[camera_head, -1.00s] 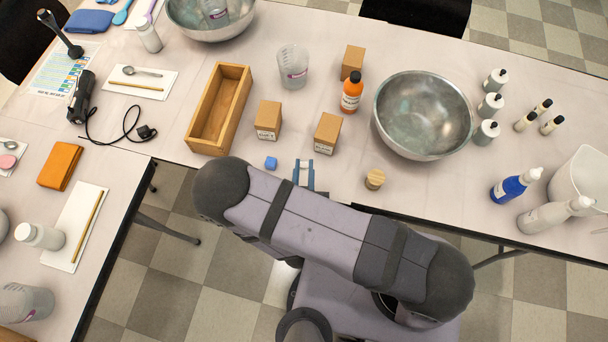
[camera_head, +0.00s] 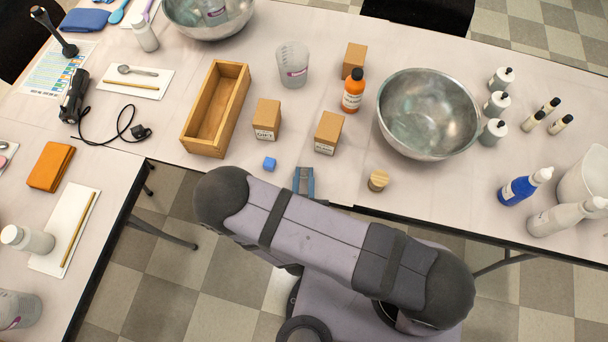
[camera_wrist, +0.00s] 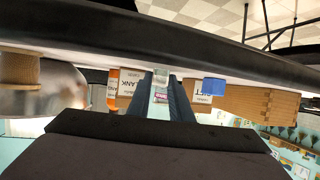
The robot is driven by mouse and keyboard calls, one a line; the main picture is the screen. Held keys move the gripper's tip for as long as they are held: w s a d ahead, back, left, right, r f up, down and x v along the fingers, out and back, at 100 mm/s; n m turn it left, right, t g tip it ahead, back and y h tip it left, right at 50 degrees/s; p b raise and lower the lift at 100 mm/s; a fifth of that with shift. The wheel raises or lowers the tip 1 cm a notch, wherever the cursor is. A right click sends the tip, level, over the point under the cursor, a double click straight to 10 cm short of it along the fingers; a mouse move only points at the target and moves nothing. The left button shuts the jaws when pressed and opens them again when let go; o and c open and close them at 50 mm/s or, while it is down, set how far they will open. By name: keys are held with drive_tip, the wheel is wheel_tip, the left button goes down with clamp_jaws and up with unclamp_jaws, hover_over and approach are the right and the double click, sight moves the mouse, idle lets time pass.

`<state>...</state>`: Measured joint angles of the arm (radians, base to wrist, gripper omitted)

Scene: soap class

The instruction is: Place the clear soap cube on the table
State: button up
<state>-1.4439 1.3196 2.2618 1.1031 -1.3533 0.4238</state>
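My gripper (camera_head: 304,176) points away from the arm, over the near edge of the table (camera_head: 345,175). In the wrist view, a small pale see-through block, the clear soap cube (camera_wrist: 160,77), shows between the two dark blue fingertips, which close on its sides. It is hard to make out against the beaker behind it. In the head view the cube cannot be told apart from the fingers. I cannot tell whether its underside touches the table.
A blue cube (camera_head: 269,163) sits just left of my gripper. Boxes (camera_head: 267,119) (camera_head: 329,132) stand beyond it, with a beaker (camera_head: 292,64) farther back. A wooden tray (camera_head: 240,103) is left; a round wooden-topped piece (camera_head: 378,180) and steel bowl (camera_head: 383,112) are right. Bare table lies between.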

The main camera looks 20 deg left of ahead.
sight(304, 175)
drive_tip(key=o, duration=0.4)
drive_tip(key=shift+c, duration=0.2)
drive_tip(key=shift+p+v, duration=0.8)
drive_tip(key=shift+v, duration=1.2)
drive_tip(key=shift+s+r, duration=0.25)
drive_tip(key=shift+s, duration=0.2)
drive_tip(key=shift+o, duration=0.5)
drive_tip(key=shift+d, duration=0.1)
